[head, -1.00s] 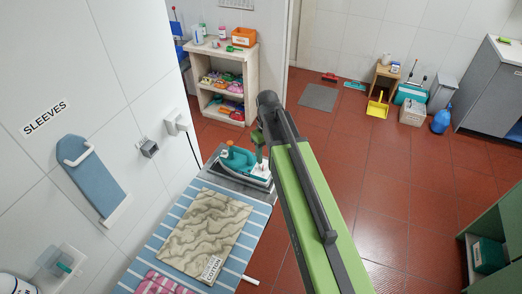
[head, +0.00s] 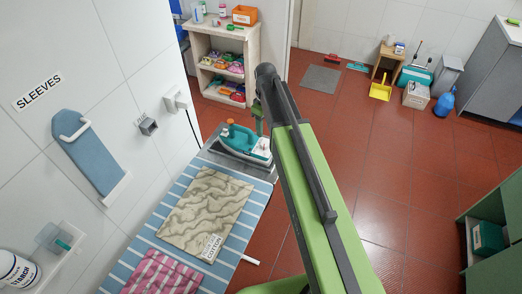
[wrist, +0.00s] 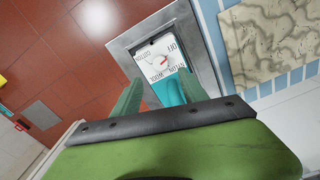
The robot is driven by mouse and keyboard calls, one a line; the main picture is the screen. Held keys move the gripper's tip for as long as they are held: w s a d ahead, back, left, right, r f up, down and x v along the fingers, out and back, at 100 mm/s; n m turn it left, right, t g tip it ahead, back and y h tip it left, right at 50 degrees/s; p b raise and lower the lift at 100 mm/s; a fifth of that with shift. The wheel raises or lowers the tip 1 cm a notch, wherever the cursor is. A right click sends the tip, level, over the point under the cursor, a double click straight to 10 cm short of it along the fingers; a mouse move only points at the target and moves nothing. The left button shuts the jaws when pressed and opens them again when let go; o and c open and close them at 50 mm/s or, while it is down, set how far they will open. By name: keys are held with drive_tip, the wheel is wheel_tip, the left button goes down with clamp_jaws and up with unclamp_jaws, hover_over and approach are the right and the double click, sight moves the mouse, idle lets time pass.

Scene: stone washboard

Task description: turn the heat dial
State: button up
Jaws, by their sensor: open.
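The teal and white iron (head: 243,140) rests on a grey metal plate at the far end of the striped ironing board. Its white heat dial (wrist: 164,61) shows in the wrist view with COTTON, OFF, NYLON and WOOL around it and a small red pointer in the middle. The pointer's exact setting is hard to read. My gripper (wrist: 160,88) is open and empty, its green fingers spread to either side of the dial's lower part in the wrist view. I cannot tell whether they touch it. In the head view my gripper (head: 257,112) is above the iron's right end.
A beige wavy-patterned cloth (head: 205,205) with a COTTON label and a pink checked cloth (head: 160,273) lie on the striped board (head: 185,177). A wall with a socket (head: 177,100) bounds the left. A shelf (head: 250,45) stands behind. Red tiled floor (head: 385,150) is open to the right.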

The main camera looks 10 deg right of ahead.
sight(265, 144)
wheel_tip(265, 144, down, 9)
drive_tip(key=b, duration=0.7)
drive_tip(key=shift+f+b, duration=0.15)
drive_tip(key=shift+b, duration=0.25)
